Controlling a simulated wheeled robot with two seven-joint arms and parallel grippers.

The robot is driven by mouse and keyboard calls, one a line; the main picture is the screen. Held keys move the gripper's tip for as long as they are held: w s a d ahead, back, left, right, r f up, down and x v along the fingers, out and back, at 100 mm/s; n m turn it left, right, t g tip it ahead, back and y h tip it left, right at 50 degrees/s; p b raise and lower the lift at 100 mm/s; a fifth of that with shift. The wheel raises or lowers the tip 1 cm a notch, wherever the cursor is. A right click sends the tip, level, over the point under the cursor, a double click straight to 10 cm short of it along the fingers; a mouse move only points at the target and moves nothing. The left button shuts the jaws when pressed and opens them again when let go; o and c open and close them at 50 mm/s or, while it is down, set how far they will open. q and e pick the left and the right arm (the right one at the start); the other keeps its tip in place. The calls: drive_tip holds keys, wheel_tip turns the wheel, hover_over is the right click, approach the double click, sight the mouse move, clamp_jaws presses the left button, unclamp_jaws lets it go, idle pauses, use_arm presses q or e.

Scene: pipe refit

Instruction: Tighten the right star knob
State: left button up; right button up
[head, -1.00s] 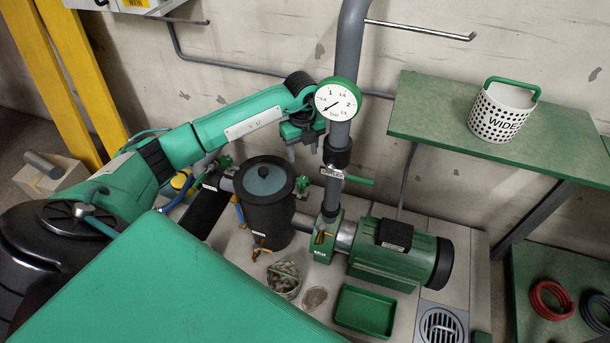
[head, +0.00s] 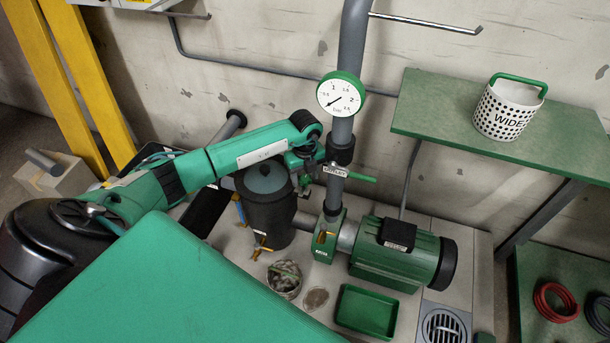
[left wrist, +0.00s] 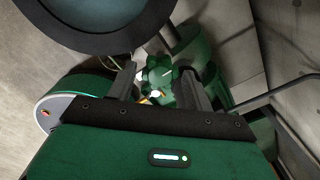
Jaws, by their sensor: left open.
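A green star knob (left wrist: 160,76) shows in the left wrist view, in the gap between the two dark fingers of my left gripper (left wrist: 157,84). The fingers stand apart on either side of it; I cannot tell whether either touches it. In the head view my left gripper (head: 306,178) is low beside the dark filter housing (head: 268,212), just left of the vertical grey pipe (head: 340,133). The gripper and arm mostly hide the knob there. The other star knob is not clearly visible. My right gripper is not in view.
A pressure gauge (head: 341,94) and a green-handled valve (head: 360,178) sit on the pipe close to my left gripper.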

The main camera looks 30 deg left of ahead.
use_arm(q)
drive_tip(key=c, duration=0.8)
drive_tip(key=shift+o, duration=0.2)
